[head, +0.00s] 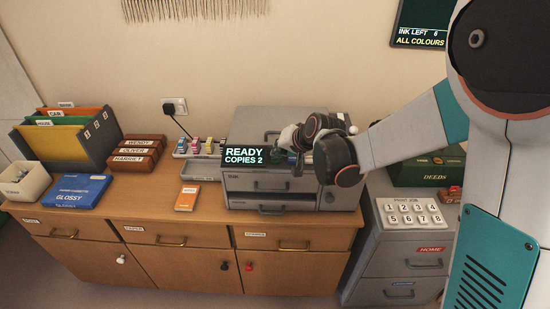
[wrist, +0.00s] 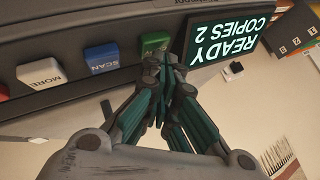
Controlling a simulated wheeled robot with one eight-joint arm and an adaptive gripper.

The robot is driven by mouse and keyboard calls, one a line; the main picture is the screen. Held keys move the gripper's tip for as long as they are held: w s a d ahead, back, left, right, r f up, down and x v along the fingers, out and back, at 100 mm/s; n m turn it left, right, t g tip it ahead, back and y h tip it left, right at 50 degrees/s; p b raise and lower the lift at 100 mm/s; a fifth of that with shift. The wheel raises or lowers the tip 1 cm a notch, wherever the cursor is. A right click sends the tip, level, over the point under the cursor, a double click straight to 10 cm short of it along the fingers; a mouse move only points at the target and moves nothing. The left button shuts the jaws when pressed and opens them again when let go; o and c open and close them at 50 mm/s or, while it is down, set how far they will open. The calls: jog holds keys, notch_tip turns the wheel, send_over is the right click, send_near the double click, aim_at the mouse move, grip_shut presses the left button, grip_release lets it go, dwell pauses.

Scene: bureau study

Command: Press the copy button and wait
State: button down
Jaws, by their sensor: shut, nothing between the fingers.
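The grey copier (head: 268,186) stands on the wooden cabinet, its screen (head: 244,150) reading "READY COPIES 2". The screen also shows upside down in the wrist view (wrist: 222,44). Beside it, the copier's front panel carries a green button (wrist: 154,40), a blue SCAN button (wrist: 102,58), a white MORE button (wrist: 41,73) and a red button at the left edge. The green button's label is mostly hidden by my fingers. My gripper (wrist: 165,62) is shut and empty, its fingertips at the green button; I cannot tell whether they touch it. In the head view my gripper (head: 296,150) covers the panel.
A tray of small coloured cartridges (head: 205,147) and an orange packet (head: 187,198) lie left of the copier. A blue GLOSSY box (head: 78,191) lies farther left. A numbered keypad (head: 410,213) sits on the grey cabinet at right. A wall screen reads "INK LEFT 6" (head: 420,31).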

dwell(0.4)
jog(key=shift+r+p, duration=0.5)
jog(key=shift+r, duration=0.3)
notch_tip(320, 180, up, 6)
jog(key=p, duration=0.4)
dwell(0.7)
